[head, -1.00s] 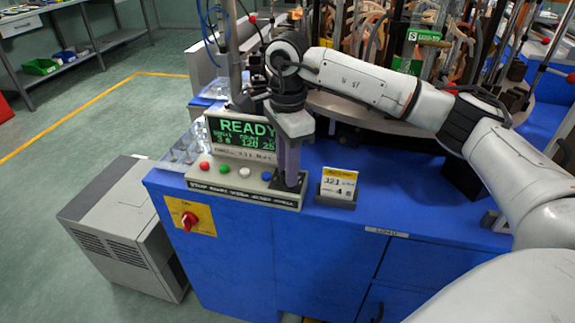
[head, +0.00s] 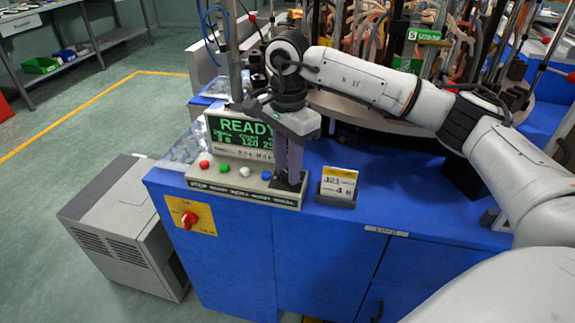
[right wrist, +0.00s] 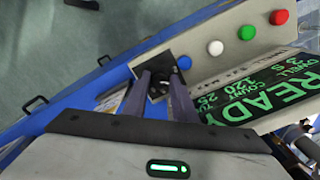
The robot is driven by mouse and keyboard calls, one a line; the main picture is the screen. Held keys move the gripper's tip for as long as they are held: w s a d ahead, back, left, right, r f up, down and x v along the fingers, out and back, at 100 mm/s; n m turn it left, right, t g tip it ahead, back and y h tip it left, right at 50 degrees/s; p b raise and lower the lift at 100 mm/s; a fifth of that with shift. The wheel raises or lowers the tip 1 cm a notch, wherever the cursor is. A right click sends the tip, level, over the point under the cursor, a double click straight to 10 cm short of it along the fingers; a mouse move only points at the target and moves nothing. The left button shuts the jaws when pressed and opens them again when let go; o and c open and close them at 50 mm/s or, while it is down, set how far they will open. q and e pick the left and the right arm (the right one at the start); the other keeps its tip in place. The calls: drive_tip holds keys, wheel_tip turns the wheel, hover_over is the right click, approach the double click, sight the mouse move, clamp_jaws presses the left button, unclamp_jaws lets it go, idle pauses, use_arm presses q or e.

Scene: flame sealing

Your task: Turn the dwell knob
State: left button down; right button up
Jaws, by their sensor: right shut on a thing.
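The dwell knob appears to be the dark knob at the right end of the beige control panel (head: 215,184). It is mostly hidden by my right gripper (head: 289,178), which points down over it. In the right wrist view, the dark knob (right wrist: 158,88) shows between the two purple-grey fingers, and my right gripper (right wrist: 161,90) is shut on it. The display (head: 238,134) behind the panel shows READY in green; in the right wrist view the display (right wrist: 265,97) appears to read DWELL 3 S. My left gripper is not in view.
Red, green, white and blue buttons (head: 244,173) line the panel beside the knob. A yellow and white card (head: 339,182) stands close right. A red switch (head: 189,220) is on the blue cabinet's front (head: 320,260). A machine with hoses stands behind.

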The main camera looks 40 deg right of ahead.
drive_tip(key=o, duration=0.8)
drive_tip(key=shift+r, duration=0.1)
wheel_tip(320, 180, up, 10)
drive_tip(key=shift+r, duration=0.15)
